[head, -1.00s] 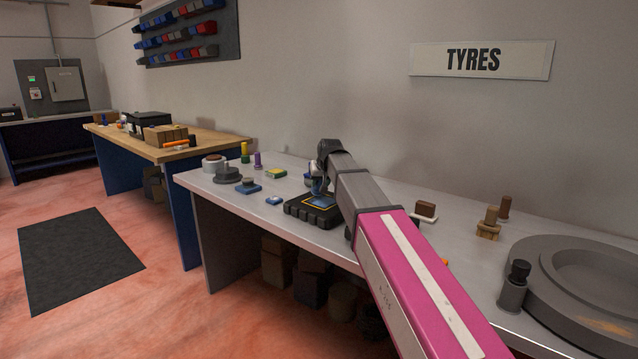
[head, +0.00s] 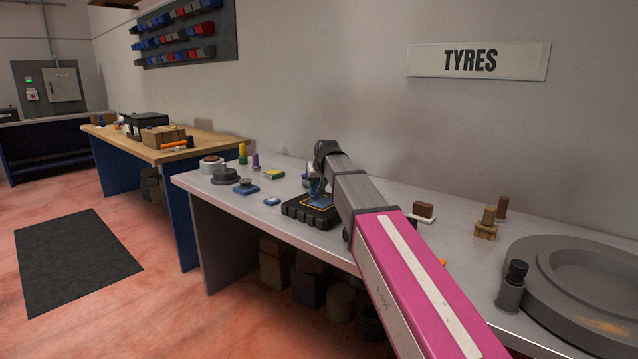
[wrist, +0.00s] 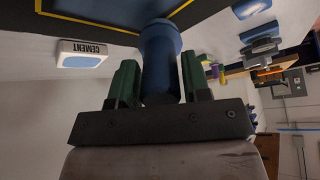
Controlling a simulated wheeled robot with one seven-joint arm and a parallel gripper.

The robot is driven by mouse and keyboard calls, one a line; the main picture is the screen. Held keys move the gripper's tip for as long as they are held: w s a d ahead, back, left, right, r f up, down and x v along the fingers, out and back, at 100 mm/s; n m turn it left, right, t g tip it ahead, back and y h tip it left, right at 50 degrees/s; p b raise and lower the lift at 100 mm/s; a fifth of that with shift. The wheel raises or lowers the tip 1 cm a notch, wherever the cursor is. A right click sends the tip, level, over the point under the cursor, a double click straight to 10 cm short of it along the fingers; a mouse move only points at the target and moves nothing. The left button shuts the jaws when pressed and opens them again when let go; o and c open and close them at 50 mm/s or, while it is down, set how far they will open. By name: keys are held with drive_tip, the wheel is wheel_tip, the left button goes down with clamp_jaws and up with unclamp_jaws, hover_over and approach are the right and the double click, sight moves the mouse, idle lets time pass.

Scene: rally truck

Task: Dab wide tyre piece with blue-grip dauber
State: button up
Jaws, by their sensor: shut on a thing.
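My gripper (wrist: 158,82) is shut on the blue grip of the dauber (wrist: 160,48), with a green finger on each side. In the head view my gripper (head: 315,187) is small and partly behind my arm, over the tyre piece. The wide tyre piece (head: 296,215) is a black ribbed block on the grey bench, with a dark blue patch outlined in yellow on top. It fills the top of the wrist view (wrist: 92,12). The dauber's far end is at this patch; I cannot tell whether it touches. A white and blue pad marked CEMENT (wrist: 82,55) shows in the wrist view.
On the grey bench (head: 345,245), small blue pads (head: 271,201), a grey round piece (head: 224,176) and upright green and purple pieces stand left. Wooden-handled tools (head: 487,224), a dark bottle (head: 512,287) and a large grey ring (head: 585,280) stand right.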

drive_tip(key=shift+s+a, duration=0.1)
drive_tip(key=shift+s, duration=0.1)
drive_tip(key=shift+w, duration=0.15)
drive_tip(key=shift+w+d, duration=0.55)
drive_tip(key=shift+r, duration=0.15)
drive_tip(key=shift+r, duration=0.65)
drive_tip(key=shift+s+a, duration=0.1)
drive_tip(key=shift+s+a+r, duration=0.1)
drive_tip(key=shift+s+a, duration=1)
drive_tip(key=shift+s, duration=0.3)
drive_tip(key=shift+f, duration=0.9)
idle(0.3)
drive_tip(key=shift+s, duration=0.1)
